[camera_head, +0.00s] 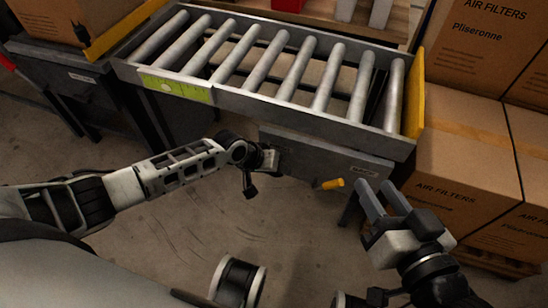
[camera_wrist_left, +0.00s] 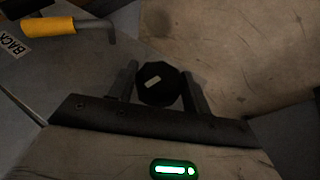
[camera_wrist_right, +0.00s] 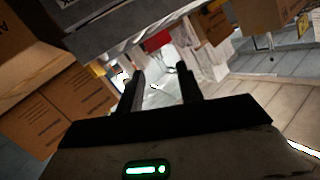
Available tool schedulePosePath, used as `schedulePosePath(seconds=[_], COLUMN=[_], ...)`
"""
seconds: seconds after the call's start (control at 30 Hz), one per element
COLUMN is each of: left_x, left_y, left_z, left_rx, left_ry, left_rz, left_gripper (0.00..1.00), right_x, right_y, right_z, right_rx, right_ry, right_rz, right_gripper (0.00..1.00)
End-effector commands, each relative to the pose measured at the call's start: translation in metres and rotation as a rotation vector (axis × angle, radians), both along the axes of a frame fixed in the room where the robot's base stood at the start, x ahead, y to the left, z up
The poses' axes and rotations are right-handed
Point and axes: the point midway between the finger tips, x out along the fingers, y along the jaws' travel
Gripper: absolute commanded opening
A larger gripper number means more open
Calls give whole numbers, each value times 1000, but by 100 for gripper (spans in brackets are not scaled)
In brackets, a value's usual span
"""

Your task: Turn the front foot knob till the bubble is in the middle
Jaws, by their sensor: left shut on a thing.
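In the left wrist view a black many-sided knob (camera_wrist_left: 158,84) with a small pale mark sits between the fingers of my left gripper (camera_wrist_left: 165,88), which is shut on it. In the head view my left gripper (camera_head: 270,160) is against the grey panel under the conveyor, and the knob is hidden there. A yellow-green level strip (camera_head: 177,88) is on the left part of the conveyor's near rail. A small pale spot shows left of its middle; I cannot tell for sure that it is the bubble. My right gripper (camera_head: 382,197) is open and empty, right of the yellow-handled crank (camera_head: 332,184).
The roller conveyor (camera_head: 290,98) spans the back. The crank's yellow handle also shows in the left wrist view (camera_wrist_left: 48,27), beside a BACK label (camera_wrist_left: 12,45). Stacked filter boxes (camera_head: 462,150) stand close on the right. Floor in front is open.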

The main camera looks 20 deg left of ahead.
Motion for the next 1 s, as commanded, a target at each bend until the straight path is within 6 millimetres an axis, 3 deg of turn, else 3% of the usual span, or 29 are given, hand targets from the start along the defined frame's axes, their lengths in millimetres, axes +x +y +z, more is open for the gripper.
schedulePosePath(seconds=[0.03,0.13,0.3,0.53,1.0], left_x=[-2,-2,-2,-2,-2], left_y=[-3,-4,-5,-6,-5], left_z=[10,11,7,2,-3], left_rx=[38,130,291,507,850], left_ry=[4,3,-2,-11,-25], left_rz=[-3,-3,-2,-2,-1], left_gripper=[26,26,26,26,26], right_x=[-2,-5,-2,-4,-3], right_y=[-3,-10,-17,-22,-19], right_z=[8,2,-21,-37,-35], right_rx=[-57,-167,-221,-255,-233], right_ry=[12,31,163,241,190], right_rz=[-2,-3,-7,-5,-5], right_gripper=[36,36,36,36,36])
